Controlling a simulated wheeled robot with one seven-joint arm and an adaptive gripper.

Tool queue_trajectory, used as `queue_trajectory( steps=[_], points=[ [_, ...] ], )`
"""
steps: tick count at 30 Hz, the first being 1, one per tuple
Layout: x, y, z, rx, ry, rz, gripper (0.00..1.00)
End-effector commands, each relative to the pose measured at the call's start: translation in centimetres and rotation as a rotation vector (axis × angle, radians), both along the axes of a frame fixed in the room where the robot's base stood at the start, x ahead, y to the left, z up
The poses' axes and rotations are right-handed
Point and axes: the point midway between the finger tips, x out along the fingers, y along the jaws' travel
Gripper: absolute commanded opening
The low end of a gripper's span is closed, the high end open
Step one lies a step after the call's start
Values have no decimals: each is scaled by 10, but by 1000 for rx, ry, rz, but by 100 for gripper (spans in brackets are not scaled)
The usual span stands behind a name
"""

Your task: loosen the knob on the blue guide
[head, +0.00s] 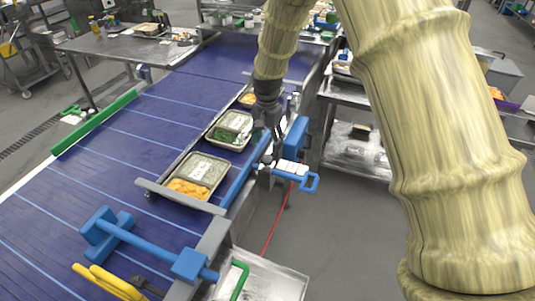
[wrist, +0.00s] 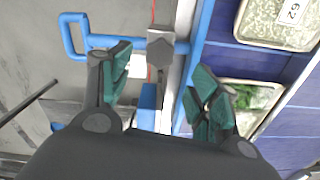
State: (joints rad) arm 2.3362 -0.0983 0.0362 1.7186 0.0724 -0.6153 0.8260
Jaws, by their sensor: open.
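The blue guide (head: 240,171) runs along the right edge of the conveyor and shows as a long blue bar in the wrist view (wrist: 201,35). A grey faceted piece (wrist: 160,47), which looks like the knob, sits beside the bar. A blue rod joins it to a blue loop handle (wrist: 70,36), which also shows in the head view (head: 311,183). My gripper (head: 270,150) is above the conveyor's right edge. In the wrist view my gripper (wrist: 166,78) is open, its green-padded fingers either side of the grey piece's line, with nothing held. In the head view the knob cannot be made out.
Trays of orange food (head: 190,188) and green food (head: 226,137) stand on the blue conveyor (head: 120,150) left of the guide. Another blue fixture (head: 115,232) and yellow handles (head: 105,281) are at the near end. A steel rack (head: 352,150) stands to the right.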

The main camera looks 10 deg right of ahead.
Motion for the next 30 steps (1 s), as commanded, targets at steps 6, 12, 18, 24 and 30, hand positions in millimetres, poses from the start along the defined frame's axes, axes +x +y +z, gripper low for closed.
queue_trajectory(
  steps=[6, 12, 18, 24, 30],
  points=[
    [-1, 0, -27, 0, 3, 1, 62],
    [0, 1, -49, 1, 1, 1, 62],
    [0, 0, -64, 1, 1, 0, 62],
    [0, 0, -70, 0, 0, 0, 62],
    [0, 1, -70, 1, -1, 0, 62]
  ],
)
